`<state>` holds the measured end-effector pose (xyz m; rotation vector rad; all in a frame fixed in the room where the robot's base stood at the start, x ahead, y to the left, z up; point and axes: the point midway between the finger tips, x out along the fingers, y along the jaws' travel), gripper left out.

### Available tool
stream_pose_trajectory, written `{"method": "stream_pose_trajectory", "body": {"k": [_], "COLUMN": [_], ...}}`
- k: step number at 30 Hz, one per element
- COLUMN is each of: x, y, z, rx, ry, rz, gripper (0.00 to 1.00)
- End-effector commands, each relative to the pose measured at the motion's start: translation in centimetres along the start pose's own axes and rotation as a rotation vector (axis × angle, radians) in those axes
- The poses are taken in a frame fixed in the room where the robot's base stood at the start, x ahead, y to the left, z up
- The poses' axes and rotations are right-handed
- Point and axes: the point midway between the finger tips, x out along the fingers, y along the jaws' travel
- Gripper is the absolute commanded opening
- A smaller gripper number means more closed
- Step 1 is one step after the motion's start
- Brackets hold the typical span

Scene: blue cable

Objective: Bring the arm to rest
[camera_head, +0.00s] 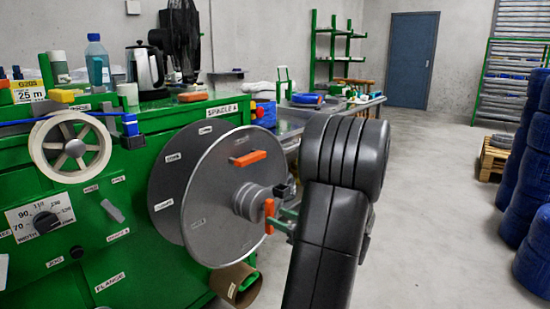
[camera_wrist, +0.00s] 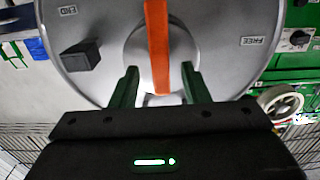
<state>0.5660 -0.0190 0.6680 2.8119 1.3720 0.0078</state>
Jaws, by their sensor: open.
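My gripper (camera_head: 285,219) has green fingers and is at the front of the grey flange disc (camera_head: 215,222) of the winding machine. In the wrist view my gripper (camera_wrist: 160,76) is open, with an upright orange bar (camera_wrist: 158,45) between its two fingers and a gap on each side. An orange handle (camera_head: 269,216) shows by the fingers in the head view. My dark arm reaches in from the lower right and hides part of the bench behind it.
A green cabinet (camera_head: 120,260) carries the discs, a pale wheel (camera_head: 70,147) and a dial. A bottle (camera_head: 97,62) and a kettle (camera_head: 145,68) stand on top. Blue cable coils (camera_head: 530,170) are stacked at the right. The floor (camera_head: 440,230) between is clear.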

Motion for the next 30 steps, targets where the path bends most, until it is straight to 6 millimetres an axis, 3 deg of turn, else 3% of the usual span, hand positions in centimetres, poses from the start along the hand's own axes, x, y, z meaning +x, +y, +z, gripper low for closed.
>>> {"method": "stream_pose_trajectory", "body": {"k": [3, 18, 30], "x": [2.4, 2.0, 2.0], "y": [-0.1, -0.5, -0.7], "z": [0.2, -0.1, -0.2], "rx": [-0.002, 0.404, 0.546], "ry": [0.001, 0.000, -0.001], "rz": [-0.004, 0.000, -0.001], "gripper": [0.42, 0.42, 0.42]}}
